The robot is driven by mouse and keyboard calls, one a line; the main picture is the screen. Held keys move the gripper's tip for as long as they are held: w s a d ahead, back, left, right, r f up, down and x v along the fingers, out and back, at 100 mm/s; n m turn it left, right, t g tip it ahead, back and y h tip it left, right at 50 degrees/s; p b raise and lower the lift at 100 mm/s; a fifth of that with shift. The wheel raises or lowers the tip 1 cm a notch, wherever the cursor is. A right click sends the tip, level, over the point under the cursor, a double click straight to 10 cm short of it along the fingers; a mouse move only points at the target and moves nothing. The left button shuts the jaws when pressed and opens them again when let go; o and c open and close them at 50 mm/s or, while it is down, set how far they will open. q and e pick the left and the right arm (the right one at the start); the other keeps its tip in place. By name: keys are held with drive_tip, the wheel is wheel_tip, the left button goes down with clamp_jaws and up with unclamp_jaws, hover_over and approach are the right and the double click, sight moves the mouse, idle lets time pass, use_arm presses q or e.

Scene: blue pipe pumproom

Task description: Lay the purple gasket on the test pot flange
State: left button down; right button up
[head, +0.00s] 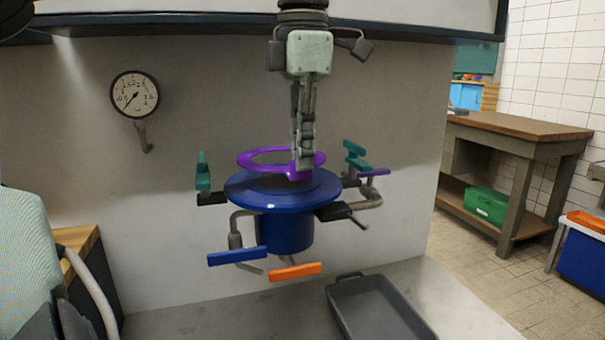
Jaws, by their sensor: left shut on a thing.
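The purple gasket (245,161) is a flat ring with a small tab on its near right side. My left gripper (303,166) reaches down from the top and is shut on that tab. The gasket is roughly level and shows just above the blue test pot flange (245,193), roughly over its middle. I cannot tell whether its underside touches the flange. The fingers hide part of the ring's right side. My right gripper is not in view.
Clamps with green (203,170), blue (238,256), orange (295,271) and purple (375,172) handles surround the pot. A pressure gauge (135,94) is on the wall behind. A grey tray (345,312) lies at front right. The counter (190,318) at front left is clear.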

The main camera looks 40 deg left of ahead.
sight(302, 174)
use_arm(q)
drive_tip(key=shift+f, duration=2)
drive_tip(key=c, duration=1.7)
unclamp_jaws()
drive_tip(key=shift+r, duration=0.1)
wheel_tip(302, 174, up, 12)
drive_tip(key=shift+f, duration=0.1)
